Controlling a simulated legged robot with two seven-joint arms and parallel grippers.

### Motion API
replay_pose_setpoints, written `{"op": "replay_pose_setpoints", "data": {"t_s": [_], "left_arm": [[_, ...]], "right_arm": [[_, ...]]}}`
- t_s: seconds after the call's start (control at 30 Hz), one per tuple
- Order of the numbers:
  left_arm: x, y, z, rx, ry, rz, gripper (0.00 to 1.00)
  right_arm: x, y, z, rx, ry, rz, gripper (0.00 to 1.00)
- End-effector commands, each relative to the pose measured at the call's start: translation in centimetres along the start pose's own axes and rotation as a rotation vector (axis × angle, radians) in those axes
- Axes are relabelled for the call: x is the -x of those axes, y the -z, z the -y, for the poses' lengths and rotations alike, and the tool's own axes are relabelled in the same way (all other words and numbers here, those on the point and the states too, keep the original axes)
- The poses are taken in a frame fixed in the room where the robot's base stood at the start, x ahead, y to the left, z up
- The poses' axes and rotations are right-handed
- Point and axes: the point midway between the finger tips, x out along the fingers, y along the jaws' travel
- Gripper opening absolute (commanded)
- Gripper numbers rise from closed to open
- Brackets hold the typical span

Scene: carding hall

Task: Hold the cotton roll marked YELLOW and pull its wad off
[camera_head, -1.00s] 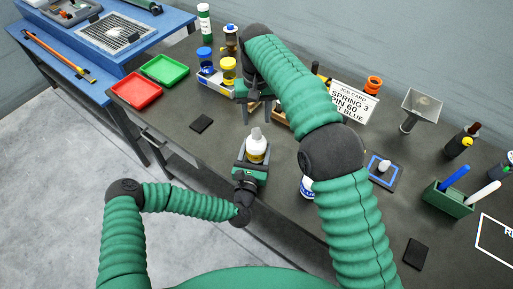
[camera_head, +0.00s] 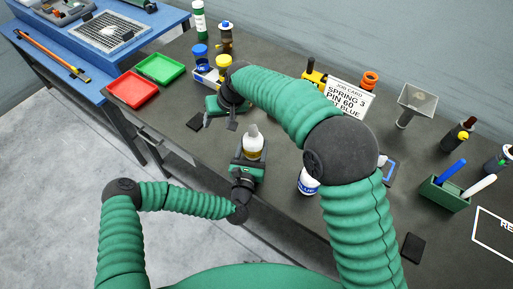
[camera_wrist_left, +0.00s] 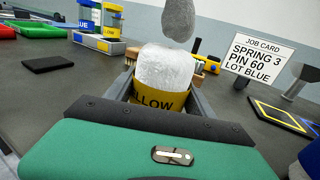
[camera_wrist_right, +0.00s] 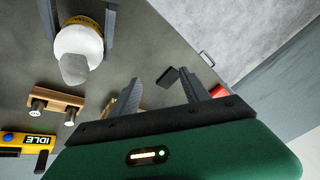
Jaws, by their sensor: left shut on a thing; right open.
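The cotton roll marked YELLOW (camera_wrist_left: 157,98) stands upright between the jaws of my left gripper (camera_head: 250,160), which is shut on it. In the left wrist view its label reads "LLOW", partly hidden by the gripper, and white cotton (camera_wrist_left: 165,68) rises from the yellow band. A grey wad (camera_wrist_left: 178,18) sits at the top of the cotton; it also shows in the right wrist view (camera_wrist_right: 73,69). My right gripper (camera_head: 220,122) is open and empty, to the left of and behind the roll, apart from the wad. Its two fingers show spread in the right wrist view (camera_wrist_right: 160,88).
A roll marked BLUE (camera_head: 308,182) stands right of the left gripper. Behind are a job card (camera_head: 347,98), a box with blue- and yellow-topped containers (camera_head: 207,77), and red (camera_head: 132,89) and green (camera_head: 160,69) trays. A dark pad (camera_head: 195,123) lies beside the right gripper.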

Motion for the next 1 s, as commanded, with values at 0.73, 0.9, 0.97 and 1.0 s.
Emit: {"op": "replay_pose_setpoints", "data": {"t_s": [0.73, 0.9, 0.97, 1.0], "left_arm": [[-0.1, 0.1, 0.0, 0.0, 0.0, -0.002, 0.0], [-0.1, 0.1, 0.0, 0.0, 0.0, -0.002, 0.0], [-0.1, 0.1, 0.0, 0.0, 0.0, -0.002, 0.0], [-0.1, 0.1, 0.0, 0.0, -0.001, -0.002, 0.0]], "right_arm": [[7.7, -12.9, -6.1, -0.006, -0.346, -0.811, 0.54], [6.8, -11.8, -6.9, -0.005, -0.357, -0.818, 0.54], [6.0, -11.0, -7.3, -0.005, -0.357, -0.818, 0.54], [5.4, -10.3, -7.6, -0.006, -0.357, -0.817, 0.54]]}}
